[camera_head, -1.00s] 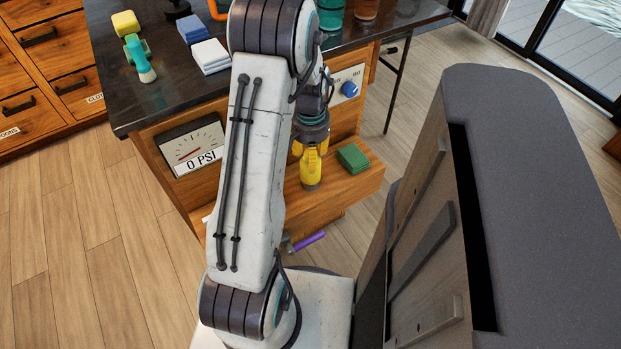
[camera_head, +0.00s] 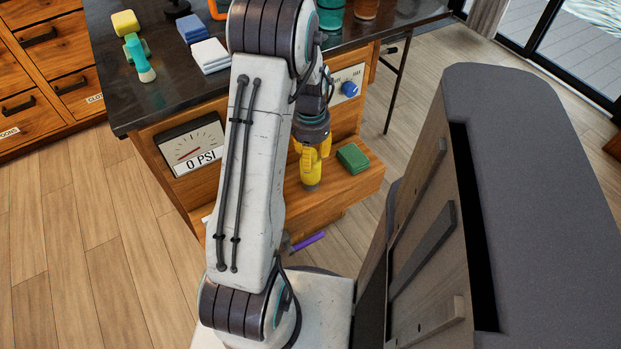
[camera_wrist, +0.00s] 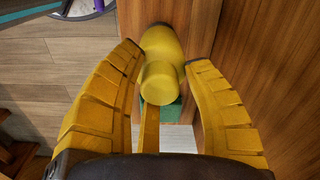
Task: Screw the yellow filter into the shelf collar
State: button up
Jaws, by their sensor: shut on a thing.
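The yellow filter (camera_wrist: 162,45) is a rounded yellow body with a short round stub facing the wrist camera. My gripper (camera_wrist: 170,72) has yellow ribbed fingers closed on either side of it. In the head view, my gripper (camera_head: 314,150) points down over the low wooden shelf (camera_head: 335,192), with the filter (camera_head: 310,172) upright beneath it. I cannot tell whether the filter's lower end touches the shelf. I cannot make out the shelf collar; the filter, gripper and arm may hide it.
A green block (camera_head: 352,158) lies on the shelf just right of the filter. A pressure gauge (camera_head: 193,146) reading 0 PSI and a blue knob (camera_head: 349,89) are on the counter front. A purple-handled tool (camera_head: 307,241) is low beside my arm. A grey-topped cabinet (camera_head: 530,150) stands at right.

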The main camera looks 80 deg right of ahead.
jog(key=shift+a+f, duration=0.1)
jog(key=shift+m, duration=0.8)
jog(key=shift+m, duration=0.9)
jog(key=o, duration=0.6)
jog(key=shift+n, duration=0.9)
